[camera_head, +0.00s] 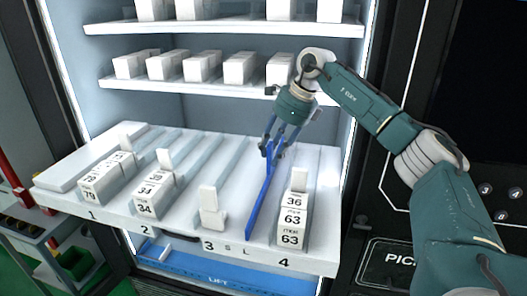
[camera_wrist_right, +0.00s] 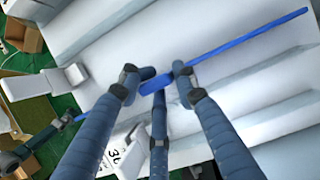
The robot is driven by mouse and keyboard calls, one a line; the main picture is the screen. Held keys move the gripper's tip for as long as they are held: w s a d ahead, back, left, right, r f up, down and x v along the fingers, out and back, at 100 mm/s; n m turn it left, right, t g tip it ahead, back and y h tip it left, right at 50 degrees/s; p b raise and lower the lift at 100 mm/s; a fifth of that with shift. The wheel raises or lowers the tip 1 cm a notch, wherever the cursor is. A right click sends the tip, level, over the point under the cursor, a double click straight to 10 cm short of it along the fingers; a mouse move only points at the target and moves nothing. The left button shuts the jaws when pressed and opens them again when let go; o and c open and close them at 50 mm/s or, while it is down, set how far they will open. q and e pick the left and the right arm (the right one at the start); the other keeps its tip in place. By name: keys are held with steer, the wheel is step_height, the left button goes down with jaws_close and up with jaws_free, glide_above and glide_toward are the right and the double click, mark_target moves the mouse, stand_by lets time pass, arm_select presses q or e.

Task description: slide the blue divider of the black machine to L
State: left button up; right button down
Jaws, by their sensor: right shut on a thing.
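The blue divider (camera_head: 261,203) is a long thin strip in the pulled-out white tray (camera_head: 190,231) of the black machine (camera_head: 373,160). It stands between lane 3 and lane 4. Its front end is just above the letter L (camera_head: 246,252), with the letter S (camera_head: 227,248) to the left. My right gripper (camera_head: 272,143) is shut on the divider's rear, upper part. In the right wrist view, the fingers (camera_wrist_right: 155,82) close around the divider (camera_wrist_right: 245,45), which runs to the upper right.
White boxes marked 36 and 63 (camera_head: 293,221) stand just right of the divider, in lane 4. A white pusher (camera_head: 211,208) stands to its left in lane 3. Shelves with white boxes (camera_head: 241,68) hang above. A blue strip (camera_head: 200,281) lies below the tray.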

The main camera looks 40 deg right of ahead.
steer(key=shift+w, duration=0.1)
steer(key=c, duration=1.8)
jaws_free()
steer(key=o, duration=0.4)
steer(key=shift+r, duration=0.1)
steer(key=shift+o, duration=0.2)
steer(key=shift+d, duration=0.1)
arm_select(q)
steer(key=shift+w+d, duration=0.65)
steer(key=shift+w, duration=0.35)
arm_select(e)
steer(key=v, duration=1.2)
